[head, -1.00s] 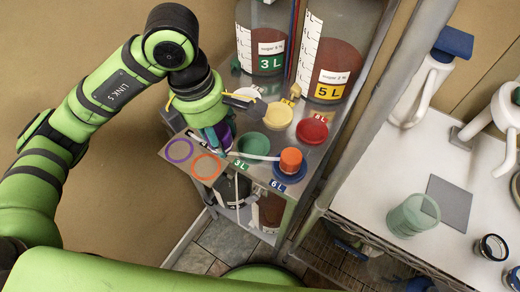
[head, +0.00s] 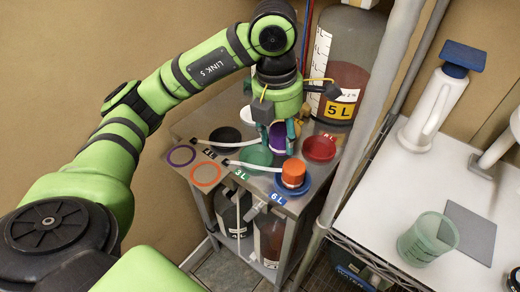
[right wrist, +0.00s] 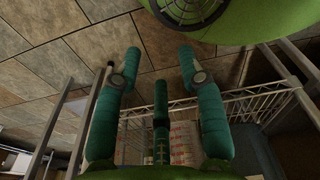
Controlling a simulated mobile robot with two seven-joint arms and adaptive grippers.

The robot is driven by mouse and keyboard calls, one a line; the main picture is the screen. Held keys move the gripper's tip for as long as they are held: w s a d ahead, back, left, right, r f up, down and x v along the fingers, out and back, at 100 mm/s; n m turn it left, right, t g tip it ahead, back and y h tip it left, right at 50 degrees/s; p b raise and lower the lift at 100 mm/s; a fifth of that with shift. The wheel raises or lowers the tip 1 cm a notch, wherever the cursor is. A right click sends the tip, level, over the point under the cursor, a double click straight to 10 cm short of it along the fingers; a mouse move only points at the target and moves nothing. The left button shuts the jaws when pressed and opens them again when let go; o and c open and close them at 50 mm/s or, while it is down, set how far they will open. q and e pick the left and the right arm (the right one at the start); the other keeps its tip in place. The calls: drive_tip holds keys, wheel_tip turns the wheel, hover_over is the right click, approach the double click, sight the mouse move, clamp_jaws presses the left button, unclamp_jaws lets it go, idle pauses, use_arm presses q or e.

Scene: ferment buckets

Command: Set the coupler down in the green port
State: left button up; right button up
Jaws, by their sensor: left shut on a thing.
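My left gripper (head: 278,137) is shut on the purple coupler (head: 277,140), which shows between its teal fingers in the head view. It is over the steel bench top (head: 235,190), up and to the right of the green port (head: 257,155). The green port's round surface is mostly in view, and a pale hose (head: 236,163) passes by its front edge. I cannot tell how high the coupler is above the bench. My right gripper (right wrist: 160,62) has its fingers wide apart, with nothing between the tips in the right wrist view.
An orange coupler (head: 293,174) sits on the blue port (head: 291,187). The red port (head: 319,149) is to the right, the black port (head: 225,137) to the left. Purple (head: 181,156) and orange (head: 205,174) rings mark the left corner. A metal post (head: 362,115) stands right.

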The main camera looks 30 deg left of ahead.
use_arm(q)
drive_tip(key=a+f, duration=0.1)
drive_tip(key=a, duration=0.1)
drive_tip(key=a+f, duration=0.1)
drive_tip(key=a, duration=0.1)
drive_tip(key=a+f, duration=0.1)
drive_tip(key=a, duration=0.1)
drive_tip(key=shift+a+f+p, duration=0.1)
drive_tip(key=shift+f+p, duration=0.2)
drive_tip(key=shift+f, duration=0.05)
drive_tip(key=shift+f+p, duration=0.4)
drive_tip(key=shift+f, duration=1.6)
drive_tip(key=shift+f, duration=0.15)
drive_tip(key=o, duration=1.3)
drive_tip(key=shift+c, duration=0.2)
wheel_tip(320, 180, up, 12)
drive_tip(key=shift+s+a, duration=0.4)
drive_tip(key=shift+s, duration=0.05)
